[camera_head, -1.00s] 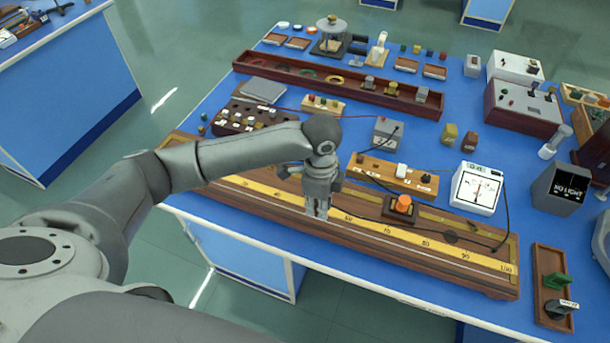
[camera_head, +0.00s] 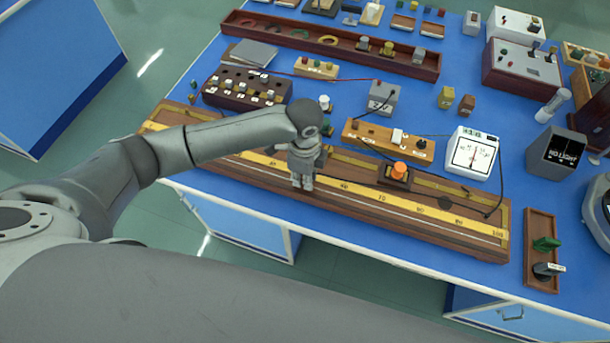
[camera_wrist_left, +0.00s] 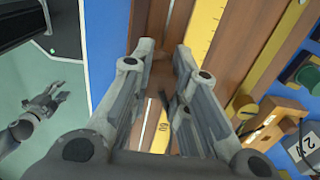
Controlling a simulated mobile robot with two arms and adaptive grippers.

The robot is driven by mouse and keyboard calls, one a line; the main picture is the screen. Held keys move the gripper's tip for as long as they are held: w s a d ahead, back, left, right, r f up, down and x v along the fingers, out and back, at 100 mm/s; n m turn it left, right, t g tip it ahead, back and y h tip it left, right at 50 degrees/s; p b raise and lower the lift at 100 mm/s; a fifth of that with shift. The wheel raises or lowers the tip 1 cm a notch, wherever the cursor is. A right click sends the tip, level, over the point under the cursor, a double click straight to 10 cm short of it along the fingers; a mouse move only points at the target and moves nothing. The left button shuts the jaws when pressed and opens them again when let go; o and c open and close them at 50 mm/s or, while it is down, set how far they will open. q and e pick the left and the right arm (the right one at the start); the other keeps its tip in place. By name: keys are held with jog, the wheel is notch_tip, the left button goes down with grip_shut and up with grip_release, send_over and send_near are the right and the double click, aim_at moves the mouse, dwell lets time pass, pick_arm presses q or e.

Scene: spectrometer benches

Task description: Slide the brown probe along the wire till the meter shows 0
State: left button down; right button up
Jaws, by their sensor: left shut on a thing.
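The long wooden wire board (camera_head: 440,232) with its yellow scale (camera_head: 400,204) runs along the bench's front edge. My left gripper (camera_head: 302,184) points down at the board near mid-scale. In the left wrist view its fingers (camera_wrist_left: 160,70) are shut on the brown probe (camera_wrist_left: 160,76), mostly hidden between them. The thin pale wire (camera_head: 410,216) runs beside the scale. The white meter (camera_head: 472,155) stands behind the board on the right; its needle reading is too small to tell. My right gripper (camera_wrist_left: 50,100) shows in the left wrist view, fingers apart over the floor, empty.
A block with an orange knob (camera_head: 398,170) sits at the board's back edge, right of my left gripper. A wooden key strip (camera_head: 388,143) and a grey box (camera_head: 383,97) stand behind. A dark cable (camera_head: 501,185) drops from the meter to the board's right end.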

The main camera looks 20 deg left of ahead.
aim_at(287, 181)
pick_arm(q)
jog(key=shift+a, duration=0.45)
jog(key=shift+a+p, duration=0.45)
jog(key=shift+a, duration=0.9)
jog(key=shift+a+p, duration=0.35)
jog(key=shift+a, duration=0.15)
pick_arm(e)
jog(key=shift+a+r, duration=0.2)
jog(key=shift+r, duration=0.75)
pick_arm(q)
jog(key=shift+a, duration=0.15)
jog(key=shift+f+p, duration=0.15)
jog(key=shift+p, duration=0.15)
pick_arm(e)
jog(key=shift+a+r, duration=0.15)
jog(key=shift+r, duration=0.15)
pick_arm(q)
jog(key=shift+s+f, duration=0.15)
jog(key=shift+s, duration=0.1)
